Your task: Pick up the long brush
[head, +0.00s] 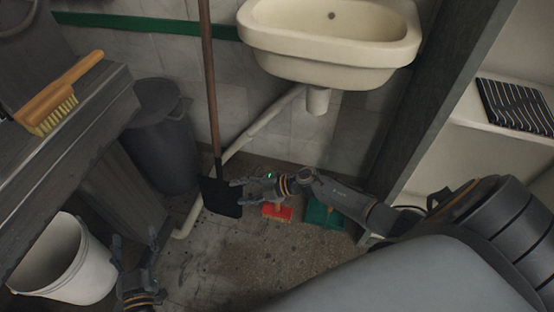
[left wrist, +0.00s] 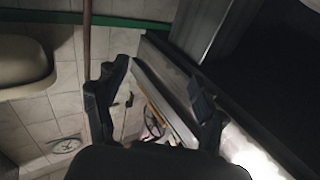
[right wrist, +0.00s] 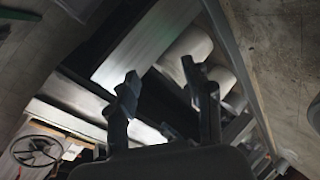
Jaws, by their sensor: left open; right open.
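A brush with a long wooden handle and pale yellow bristles (head: 62,92) lies on the dark counter at the upper left of the head view. My left gripper (head: 136,243) is open and empty, low at the left, between the white bucket and the floor's middle, well apart from the brush. My right gripper (head: 240,189) is open, in front of the black head of a long-handled tool (head: 208,90) leaning by the wall; I cannot tell whether they touch. Both grippers' fingers also show apart in the left wrist view (left wrist: 160,73) and right wrist view (right wrist: 159,71).
The counter (head: 95,118) has a raised edge. A dark bin (head: 158,135) and a white bucket (head: 65,262) stand near it. A sink (head: 330,45) hangs on the wall. A red brush-like item (head: 277,211) and a green dustpan-like item (head: 322,214) lie on the floor.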

